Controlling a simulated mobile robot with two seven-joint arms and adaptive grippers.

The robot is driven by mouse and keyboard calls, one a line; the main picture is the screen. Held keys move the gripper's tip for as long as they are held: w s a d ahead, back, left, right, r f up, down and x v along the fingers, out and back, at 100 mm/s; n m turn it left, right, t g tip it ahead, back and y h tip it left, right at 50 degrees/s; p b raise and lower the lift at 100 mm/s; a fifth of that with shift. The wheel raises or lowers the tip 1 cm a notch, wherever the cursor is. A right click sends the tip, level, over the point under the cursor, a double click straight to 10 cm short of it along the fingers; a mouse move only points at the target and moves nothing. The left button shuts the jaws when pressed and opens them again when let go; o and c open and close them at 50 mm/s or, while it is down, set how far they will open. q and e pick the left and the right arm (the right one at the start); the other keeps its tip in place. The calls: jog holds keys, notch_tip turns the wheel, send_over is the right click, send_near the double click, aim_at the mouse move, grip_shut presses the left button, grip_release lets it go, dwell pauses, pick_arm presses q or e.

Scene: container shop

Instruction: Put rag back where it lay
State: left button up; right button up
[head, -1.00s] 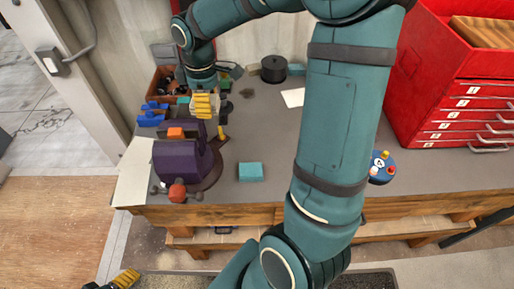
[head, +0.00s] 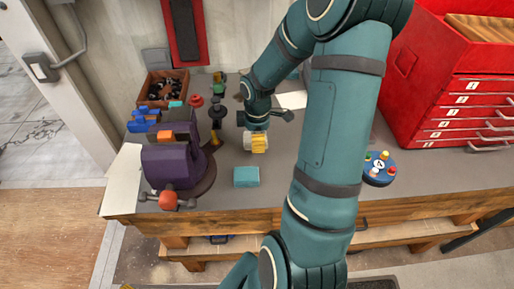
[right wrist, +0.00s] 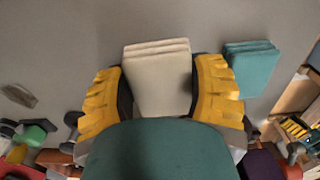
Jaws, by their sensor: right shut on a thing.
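My right gripper (head: 256,142) is over the grey bench top, just behind a folded teal cloth (head: 246,176). It is shut on a folded off-white rag (right wrist: 158,75), which sits between its yellow fingers in the right wrist view. In the head view only a pale bit of the rag (head: 249,139) shows beside the fingers. I cannot tell whether the rag touches the bench. The teal cloth also shows in the right wrist view (right wrist: 250,66), apart from the rag. My left gripper is not in view.
A purple vise (head: 168,166) stands left of the gripper, with blue bins (head: 143,122) and a brown box (head: 162,88) behind it. A white sheet (head: 292,99) lies at the back. A round blue tray (head: 378,172) and red tool chest (head: 450,112) are right. Bench around the cloth is clear.

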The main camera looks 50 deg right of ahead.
jog(key=shift+f+b, duration=0.35)
jog(key=shift+f, duration=1.55)
jog(key=shift+f, duration=0.2)
jog(key=o, duration=1.1)
jog(key=shift+r, duration=0.1)
jog(key=shift+r, duration=0.25)
notch_tip(320, 180, up, 12)
jog(key=shift+s+a+f+p, duration=0.1)
jog(key=shift+a+p, duration=0.05)
jog(key=shift+p, duration=0.85)
